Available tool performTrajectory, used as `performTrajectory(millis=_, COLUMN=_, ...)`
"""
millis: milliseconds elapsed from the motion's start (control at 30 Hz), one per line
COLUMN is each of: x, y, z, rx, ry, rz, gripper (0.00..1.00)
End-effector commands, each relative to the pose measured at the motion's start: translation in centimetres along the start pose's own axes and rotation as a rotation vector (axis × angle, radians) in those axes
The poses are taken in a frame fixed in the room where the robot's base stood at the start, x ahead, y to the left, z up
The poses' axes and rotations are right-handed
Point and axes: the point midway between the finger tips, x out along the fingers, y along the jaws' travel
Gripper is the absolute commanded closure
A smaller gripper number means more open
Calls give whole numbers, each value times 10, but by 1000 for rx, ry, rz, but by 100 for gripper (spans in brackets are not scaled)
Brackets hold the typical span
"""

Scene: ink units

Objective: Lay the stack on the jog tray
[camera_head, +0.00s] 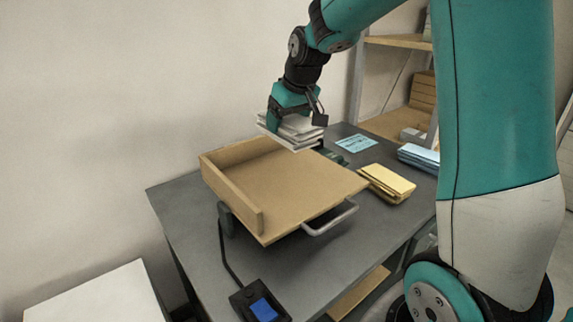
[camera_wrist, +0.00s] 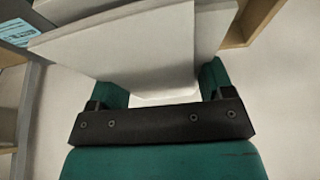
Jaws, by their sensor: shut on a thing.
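A stack of white sheets (camera_head: 293,131) is held in my gripper (camera_head: 294,122). The sheets look slightly fanned, with edges not quite flush. The stack hangs above the back edge of the jog tray (camera_head: 290,182), a tan wooden tray with raised walls at its left and back and a metal handle in front. The tray's floor is bare. In the wrist view the stack (camera_wrist: 130,50) lies between the two green fingers (camera_wrist: 163,88), and part of the tray (camera_wrist: 245,20) shows at the upper right. Whether the stack touches the tray's wall is hard to tell.
A yellow stack (camera_head: 388,182) and a blue stack (camera_head: 420,157) lie on the grey table (camera_head: 190,215) to the right. A small box with a blue screen (camera_head: 260,304) is at the front. A shelf (camera_head: 400,42) stands behind.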

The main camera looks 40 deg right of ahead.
Motion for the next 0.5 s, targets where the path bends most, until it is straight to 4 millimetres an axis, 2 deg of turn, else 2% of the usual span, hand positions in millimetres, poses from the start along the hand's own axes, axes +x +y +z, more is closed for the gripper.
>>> performTrajectory(millis=33, x=14, y=-1, z=6, rx=0, ry=-5, rz=-2, gripper=63)
performTrajectory(millis=200, x=50, y=-1, z=21, rx=-2, ry=-3, rz=-2, gripper=63)
performTrajectory(millis=500, x=79, y=-1, z=33, rx=-1, ry=-2, rz=-1, gripper=63)
